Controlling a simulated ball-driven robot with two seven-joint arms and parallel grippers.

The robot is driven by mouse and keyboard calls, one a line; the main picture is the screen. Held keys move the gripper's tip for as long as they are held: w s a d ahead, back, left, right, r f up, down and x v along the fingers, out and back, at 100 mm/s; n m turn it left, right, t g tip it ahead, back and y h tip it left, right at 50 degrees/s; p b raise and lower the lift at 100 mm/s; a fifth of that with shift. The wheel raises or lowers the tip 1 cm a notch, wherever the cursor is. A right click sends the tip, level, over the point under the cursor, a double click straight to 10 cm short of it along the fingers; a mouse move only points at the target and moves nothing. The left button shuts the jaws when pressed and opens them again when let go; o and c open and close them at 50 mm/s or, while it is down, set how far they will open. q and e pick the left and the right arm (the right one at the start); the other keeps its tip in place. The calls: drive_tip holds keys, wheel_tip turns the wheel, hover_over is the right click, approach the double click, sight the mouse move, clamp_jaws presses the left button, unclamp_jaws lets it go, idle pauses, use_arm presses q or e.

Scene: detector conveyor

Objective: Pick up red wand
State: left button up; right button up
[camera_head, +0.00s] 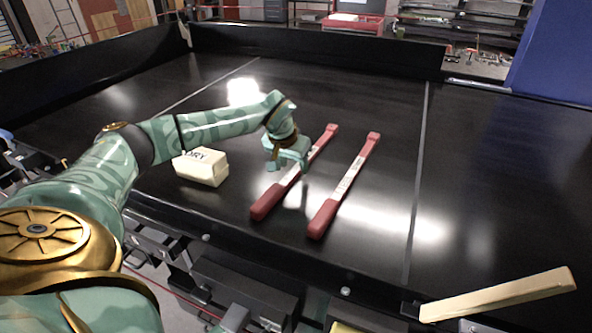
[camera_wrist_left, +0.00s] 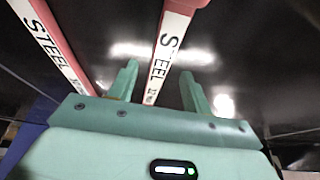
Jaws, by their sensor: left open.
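Two red wands with pale labelled middles lie side by side on the black conveyor: the left wand (camera_head: 268,202) and the right wand (camera_head: 343,187). My left gripper (camera_head: 287,167) is over the middle of the left wand and hides part of it. In the left wrist view my left gripper (camera_wrist_left: 160,88) is open, with its two fingers apart. One wand (camera_wrist_left: 168,42), labelled STEEL, runs into the gap between the fingers as seen there. The other wand (camera_wrist_left: 48,45) lies to the left. No wand is clamped. My right gripper does not show.
A cream box (camera_head: 202,168) with dark lettering sits left of the wands, under my left forearm. A long cream bar (camera_head: 500,294) is at the lower right near the front edge. A raised black wall (camera_head: 320,48) closes the back.

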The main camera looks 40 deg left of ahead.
use_arm(q)
drive_tip(key=shift+x, duration=1.05)
drive_tip(key=shift+r, duration=0.1)
clamp_jaws()
